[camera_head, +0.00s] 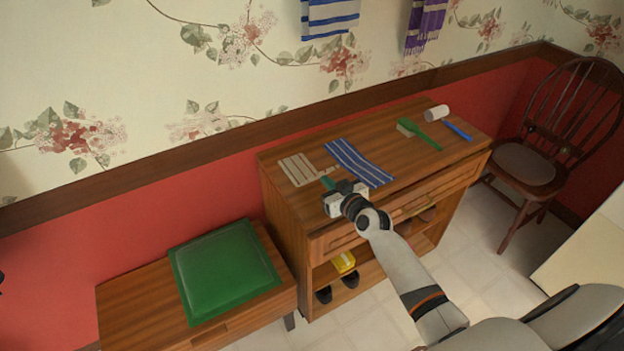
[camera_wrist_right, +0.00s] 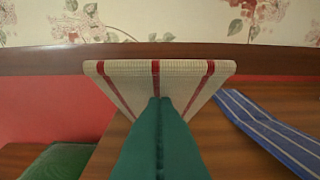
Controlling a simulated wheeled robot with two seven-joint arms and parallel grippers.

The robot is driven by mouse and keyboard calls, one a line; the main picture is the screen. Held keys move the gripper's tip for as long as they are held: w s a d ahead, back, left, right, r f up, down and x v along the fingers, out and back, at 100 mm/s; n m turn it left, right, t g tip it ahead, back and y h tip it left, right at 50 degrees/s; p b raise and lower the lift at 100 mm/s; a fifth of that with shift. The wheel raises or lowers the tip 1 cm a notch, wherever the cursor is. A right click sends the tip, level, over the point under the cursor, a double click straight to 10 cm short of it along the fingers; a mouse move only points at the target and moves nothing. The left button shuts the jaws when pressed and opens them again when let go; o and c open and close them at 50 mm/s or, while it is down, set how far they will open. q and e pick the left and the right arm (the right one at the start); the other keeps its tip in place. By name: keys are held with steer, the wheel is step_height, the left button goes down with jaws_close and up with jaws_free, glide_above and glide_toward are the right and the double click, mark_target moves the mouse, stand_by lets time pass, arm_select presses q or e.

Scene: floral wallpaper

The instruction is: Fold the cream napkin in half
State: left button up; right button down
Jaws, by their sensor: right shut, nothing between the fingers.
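The cream napkin (camera_head: 297,169) lies at the left end of the wooden cabinet's top (camera_head: 400,165). In the right wrist view the cream napkin (camera_wrist_right: 125,72) has red stripes. It shows a wide band at its far side and narrows towards my fingers; I cannot tell whether part of it is raised. My right gripper (camera_head: 327,183) is at the napkin's near right side, over the cabinet top. Its teal fingers (camera_wrist_right: 160,110) are shut with nothing between them and hide the napkin's middle near part. My left gripper is not in view.
A blue striped cloth (camera_head: 358,163) lies right of the napkin. A green brush (camera_head: 420,135), a white cylinder (camera_head: 437,113) and a blue item (camera_head: 458,131) lie farther right. A bench with a green cushion (camera_head: 225,270) stands left, a chair (camera_head: 530,163) right.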

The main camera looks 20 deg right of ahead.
steer(key=shift+w+a+r+p, duration=0.1)
steer(key=shift+w+r, duration=0.6)
steer(key=shift+w, duration=0.3)
steer(key=shift+w+a+r+p, duration=0.15)
steer(key=shift+w+r, duration=0.5)
steer(key=shift+w, duration=0.4)
steer(key=shift+w+r+p, duration=0.1)
steer(key=shift+w+r, duration=0.6)
steer(key=shift+w, duration=0.3)
steer(key=b+x, duration=0.7)
steer(key=x, duration=0.1)
steer(key=shift+w+r+b, duration=0.25)
steer(key=shift+w+b, duration=0.1)
steer(key=shift+w, duration=0.1)
steer(key=s+r+p, duration=0.5)
steer(key=r+p, duration=0.1)
steer(key=p, duration=0.3)
steer(key=shift+p, duration=0.3)
